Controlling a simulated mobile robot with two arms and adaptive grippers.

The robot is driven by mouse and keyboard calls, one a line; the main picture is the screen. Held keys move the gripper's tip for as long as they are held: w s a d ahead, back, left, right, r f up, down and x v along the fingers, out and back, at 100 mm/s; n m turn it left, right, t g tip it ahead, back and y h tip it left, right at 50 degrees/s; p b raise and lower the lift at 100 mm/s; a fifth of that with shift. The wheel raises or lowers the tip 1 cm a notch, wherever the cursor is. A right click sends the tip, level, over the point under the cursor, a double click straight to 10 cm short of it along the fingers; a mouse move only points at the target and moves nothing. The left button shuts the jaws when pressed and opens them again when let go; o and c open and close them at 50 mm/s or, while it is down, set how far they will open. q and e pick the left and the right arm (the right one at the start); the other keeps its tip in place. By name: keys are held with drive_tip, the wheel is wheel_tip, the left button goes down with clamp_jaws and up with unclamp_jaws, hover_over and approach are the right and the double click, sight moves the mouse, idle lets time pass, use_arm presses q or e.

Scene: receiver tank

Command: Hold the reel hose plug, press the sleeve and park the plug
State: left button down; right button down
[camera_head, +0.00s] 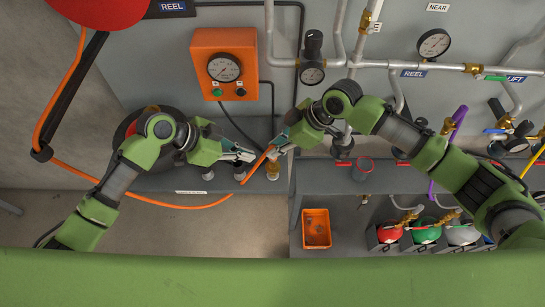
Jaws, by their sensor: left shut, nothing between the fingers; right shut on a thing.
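The orange reel hose (185,207) loops down from the upper left and rises to my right gripper (273,152). My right gripper is shut on the hose's plug end, which is mostly hidden by the fingers. A brass fitting (272,172) shows just below those fingers; whether the plug touches it I cannot tell. The sleeve cannot be made out clearly. My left gripper (250,156) is shut and empty, just left of the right gripper and close to the hose.
An orange gauge box (225,64) with two buttons is on the wall above. Dark fittings (239,173) stand on the ledge below my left gripper. An orange bin (316,228) and coloured canisters (426,233) stand lower right.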

drive_tip(key=shift+r+p, duration=1.25)
drive_tip(key=shift+r, duration=0.25)
